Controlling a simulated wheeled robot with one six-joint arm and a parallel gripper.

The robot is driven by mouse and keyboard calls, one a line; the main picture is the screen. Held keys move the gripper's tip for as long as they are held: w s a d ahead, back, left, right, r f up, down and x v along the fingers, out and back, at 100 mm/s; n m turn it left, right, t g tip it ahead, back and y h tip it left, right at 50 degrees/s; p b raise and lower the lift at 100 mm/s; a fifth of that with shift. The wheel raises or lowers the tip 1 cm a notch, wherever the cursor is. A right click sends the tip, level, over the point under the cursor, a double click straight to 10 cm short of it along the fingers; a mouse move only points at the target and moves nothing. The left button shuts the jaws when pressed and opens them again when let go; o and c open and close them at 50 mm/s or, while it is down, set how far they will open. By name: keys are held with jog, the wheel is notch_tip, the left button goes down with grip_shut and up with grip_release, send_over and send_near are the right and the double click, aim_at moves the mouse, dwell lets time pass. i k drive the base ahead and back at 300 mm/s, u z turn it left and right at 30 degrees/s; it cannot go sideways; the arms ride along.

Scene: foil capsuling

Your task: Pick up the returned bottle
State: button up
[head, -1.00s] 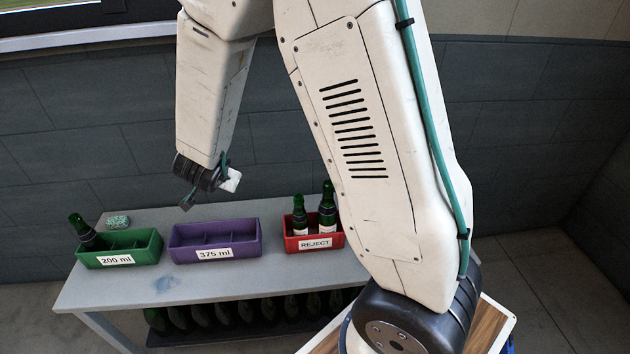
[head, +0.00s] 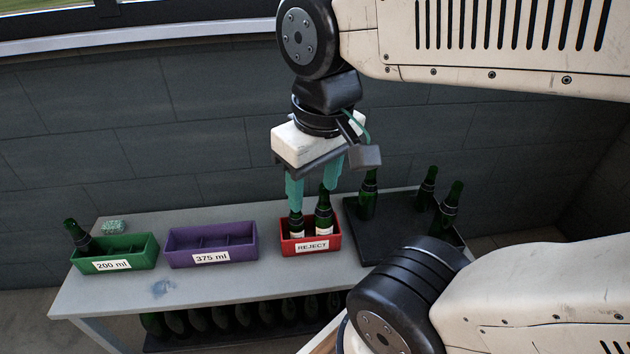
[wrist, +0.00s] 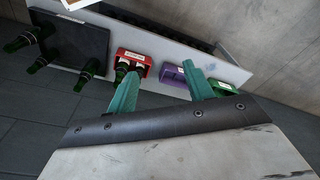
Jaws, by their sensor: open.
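Dark green bottles stand in several places, and I cannot tell by looks which is the returned one. Two stand side by side in the red REJECT crate (head: 340,241): a left bottle (head: 296,224) and a right bottle (head: 323,212). One leans in the green 200 ml crate (head: 148,252). Three stand on the black tray (head: 385,235) at the right. My gripper (head: 312,197) is open and empty, its teal fingers pointing down, in line with the REJECT bottles in the head view. In the wrist view the crate (wrist: 146,60) shows past the left finger, apart from it.
The purple 375 ml crate (head: 250,245) is empty, between the green and red crates. The grey table's (head: 210,285) front strip is clear. More bottles lie on a lower shelf. A wall stands behind.

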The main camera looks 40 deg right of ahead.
aim_at(444, 219)
jog(key=z, duration=1.9)
